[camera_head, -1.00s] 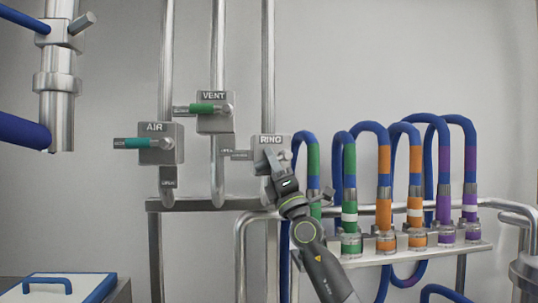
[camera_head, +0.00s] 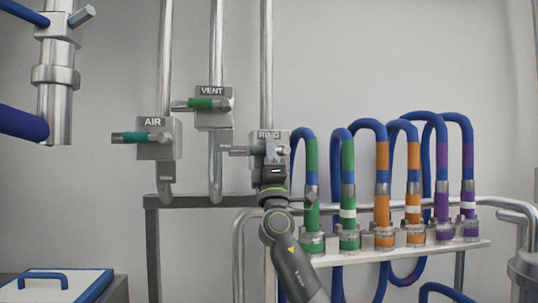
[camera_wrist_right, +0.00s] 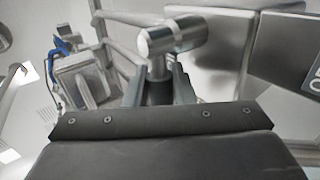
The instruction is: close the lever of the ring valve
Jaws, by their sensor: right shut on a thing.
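The ring valve (camera_head: 282,136) is a grey box on the right vertical pipe, its RING label partly covered by my gripper. A grey lever (camera_head: 234,150) points left from it, roughly level. My right gripper (camera_head: 271,156) is at the front of this valve, coming from below, and hides its middle. In the right wrist view a bright metal cylinder (camera_wrist_right: 174,34) on a short stem shows ahead. The two fingers (camera_wrist_right: 157,88) are closed around the stem's lower part; their tips are partly hidden. My left gripper is not in view.
The vent valve (camera_head: 213,119) and air valve (camera_head: 165,151), with green and teal levers pointing left, are to the left. Several blue hoses with colored bands (camera_head: 382,161) stand on a rack close on the right. A horizontal beam (camera_head: 200,201) runs below.

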